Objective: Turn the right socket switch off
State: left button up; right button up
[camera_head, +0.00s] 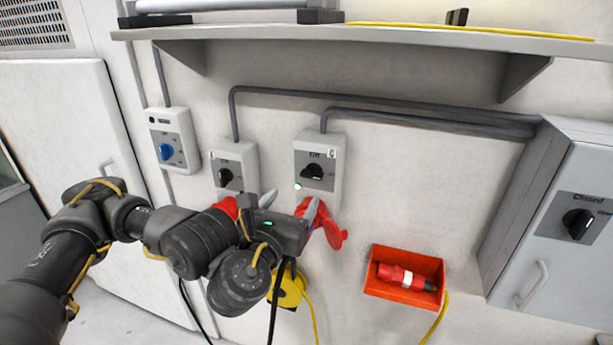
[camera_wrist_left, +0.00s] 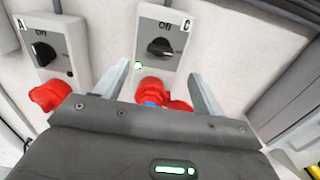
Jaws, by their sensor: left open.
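The right socket box (camera_head: 335,172), grey and marked "C", is on the wall in the middle of the head view. Its black rotary switch (camera_head: 312,171) sits below an "OFF" label; in the left wrist view the knob (camera_wrist_left: 160,48) lies roughly sideways. A small green light (camera_head: 298,186) glows at its lower left. A red socket cover (camera_head: 333,236) hangs underneath, partly hidden by my gripper. My left gripper (camera_head: 290,205) is open and empty, just below the switch; its fingers (camera_wrist_left: 158,78) straddle the red socket in the wrist view. My right gripper is not seen.
A similar left socket box (camera_head: 235,153) and a blue-knobbed box (camera_head: 172,126) are to the left. An orange-red holder (camera_head: 404,255) with a red plug is at lower right. A grey cabinet (camera_head: 566,257) stands at right; a shelf (camera_head: 400,33) runs above.

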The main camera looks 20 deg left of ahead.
aim_at(310, 175)
pick_arm(q)
jog(key=shift+w+d+f+b, duration=0.15)
jog(key=shift+w+f+b, duration=0.5)
jog(key=shift+b, duration=0.4)
jog(key=shift+w+d+b, duration=0.25)
jog(key=shift+w+b, duration=0.55)
jog(key=shift+b, duration=0.35)
jog(key=w+b, duration=0.2)
jog(key=w, duration=0.1)
jog(key=w+b, duration=0.3)
jog(key=w, duration=0.1)
jog(key=shift+a+r, duration=0.1)
jog(key=shift+r, duration=0.1)
jog(key=shift+w, duration=0.35)
jog(key=shift+w+d+r+b, duration=0.15)
jog(key=shift+d+r+b, duration=0.05)
jog(key=shift+b, duration=0.1)
jog(key=shift+r, duration=0.15)
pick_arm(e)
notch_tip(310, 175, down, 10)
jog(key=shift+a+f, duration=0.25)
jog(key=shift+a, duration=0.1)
pick_arm(q)
jog(key=shift+a, duration=0.1)
